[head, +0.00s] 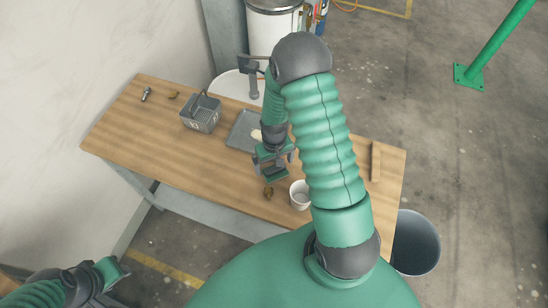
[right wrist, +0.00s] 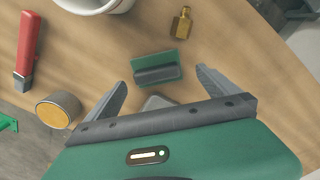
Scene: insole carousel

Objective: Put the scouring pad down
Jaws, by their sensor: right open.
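The scouring pad, a small green and dark grey block (right wrist: 156,68), lies on the wooden table in the right wrist view. It is just beyond and between the fingertips of my right gripper (right wrist: 162,84), and neither finger appears to touch it. The two grey fingers are spread wide. In the head view my right gripper (head: 273,159) points down over the front middle of the table (head: 215,168), where I cannot clearly tell the pad from the gripper's green parts.
A white cup (head: 300,194) and a brass fitting (head: 268,193) stand close by. The wrist view shows a red-handled tool (right wrist: 29,45) and a round orange-faced tin (right wrist: 58,110). A grey basket (head: 201,113) and tray (head: 240,132) are farther back.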

